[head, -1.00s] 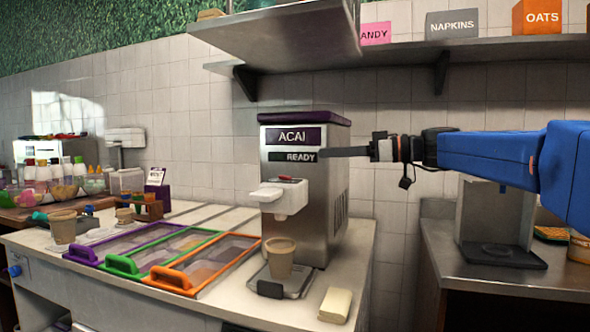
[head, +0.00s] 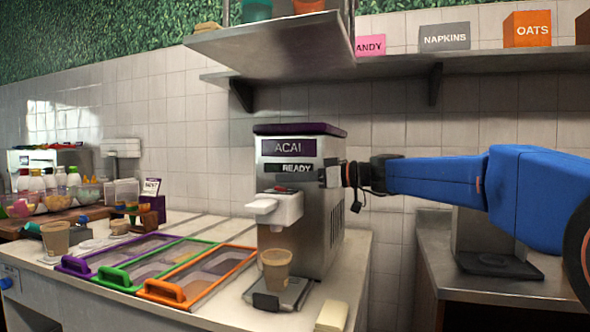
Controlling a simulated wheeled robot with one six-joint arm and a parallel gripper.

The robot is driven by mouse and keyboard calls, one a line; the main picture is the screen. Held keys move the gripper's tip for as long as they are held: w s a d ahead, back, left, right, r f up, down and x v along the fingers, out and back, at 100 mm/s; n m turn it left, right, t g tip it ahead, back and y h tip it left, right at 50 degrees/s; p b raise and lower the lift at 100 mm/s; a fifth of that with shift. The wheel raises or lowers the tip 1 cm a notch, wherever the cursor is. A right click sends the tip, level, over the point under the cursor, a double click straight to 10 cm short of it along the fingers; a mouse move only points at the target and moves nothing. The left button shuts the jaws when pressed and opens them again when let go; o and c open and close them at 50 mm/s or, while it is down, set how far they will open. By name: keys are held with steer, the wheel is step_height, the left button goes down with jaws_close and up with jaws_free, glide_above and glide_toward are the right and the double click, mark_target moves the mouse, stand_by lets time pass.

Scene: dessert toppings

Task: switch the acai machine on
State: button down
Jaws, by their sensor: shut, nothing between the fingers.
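The acai machine (head: 330,215) stands on the counter, a steel box with a purple lid. Its front has a purple ACAI sign (head: 288,147), a dark READY panel (head: 297,168) and a white dispensing head (head: 277,209). A tan cup (head: 277,268) stands upright on the tray below the head. My gripper (head: 302,181) reaches in from the right across the machine's upper front, just below the READY panel and above the white head. It is shut and empty. Its thin fingers are hard to make out, and I cannot tell whether they touch the machine. No clear switch shows.
Topping bins with purple, green and orange frames (head: 243,262) lie left of the machine. A pale block (head: 332,316) lies at the front right. A shelf (head: 270,47) hangs above. A second steel counter (head: 520,286) is at the right.

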steer(key=shift+f, duration=0.5)
steer(key=shift+a, duration=0.15)
steer(key=shift+f+h, duration=0.15)
steer(key=shift+h, duration=0.25)
steer(key=v, duration=1.7)
steer(key=shift+d, duration=0.2)
steer(key=shift+w, duration=0.1)
